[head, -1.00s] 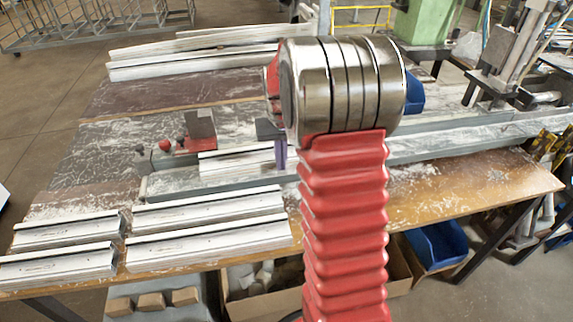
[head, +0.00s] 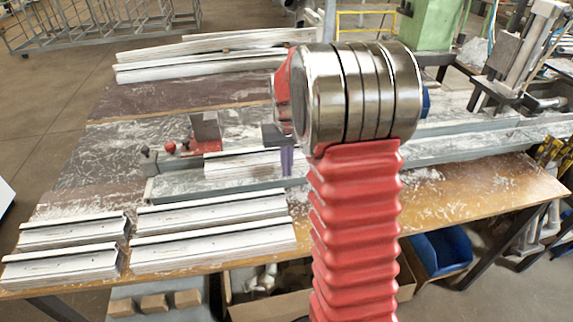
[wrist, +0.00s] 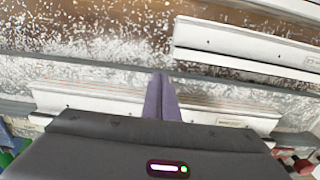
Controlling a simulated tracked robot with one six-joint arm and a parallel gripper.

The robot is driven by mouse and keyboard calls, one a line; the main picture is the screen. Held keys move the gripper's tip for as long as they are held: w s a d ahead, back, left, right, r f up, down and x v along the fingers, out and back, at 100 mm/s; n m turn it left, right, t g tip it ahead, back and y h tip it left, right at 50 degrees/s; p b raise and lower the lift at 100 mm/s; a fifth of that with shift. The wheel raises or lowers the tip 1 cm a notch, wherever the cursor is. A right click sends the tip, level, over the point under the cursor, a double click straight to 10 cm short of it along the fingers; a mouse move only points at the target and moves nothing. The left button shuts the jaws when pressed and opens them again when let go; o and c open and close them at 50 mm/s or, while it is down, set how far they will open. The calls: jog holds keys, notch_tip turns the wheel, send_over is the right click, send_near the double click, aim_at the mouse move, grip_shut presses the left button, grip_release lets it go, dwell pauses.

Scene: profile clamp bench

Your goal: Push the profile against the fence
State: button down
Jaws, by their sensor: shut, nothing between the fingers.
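The white profile (head: 240,164) lies lengthwise on the bench beside a long grey rail, which I take for the fence (head: 215,188). In the wrist view the profile (wrist: 85,99) runs across under my gripper, close to the grey rail (wrist: 18,80); I cannot tell whether they touch. My gripper (head: 287,163) is shut and empty, its purple fingers pointing down near the profile's right part in the head view. In the wrist view the fingers (wrist: 162,98) overlap the profile; contact is unclear. My wrist housing and arm hide part of the profile.
A red clamp (head: 207,134) with red knobs stands behind the profile. Several loose profiles (head: 210,240) lie at the bench's front left, more (head: 200,57) at the back. White chips litter the surface. A blue bin (head: 440,250) sits below the right side.

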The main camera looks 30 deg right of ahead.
notch_tip(320, 180, up, 10)
jog(key=s, duration=0.1)
jog(key=shift+s+a, duration=0.4)
jog(key=shift+f, duration=0.1)
dwell(0.4)
jog(key=s+a+r+n+t, duration=0.1)
jog(key=s+a+n+t, duration=0.1)
jog(key=s+a, duration=0.8)
jog(key=s+a+r+n+t, duration=0.2)
jog(key=s+a+t, duration=0.1)
jog(key=s+a, duration=0.7)
jog(key=shift+s+a+t, duration=0.3)
jog(key=shift+s+a, duration=0.05)
jog(key=shift+a, duration=0.05)
jog(key=shift+r, duration=0.1)
dwell(1.0)
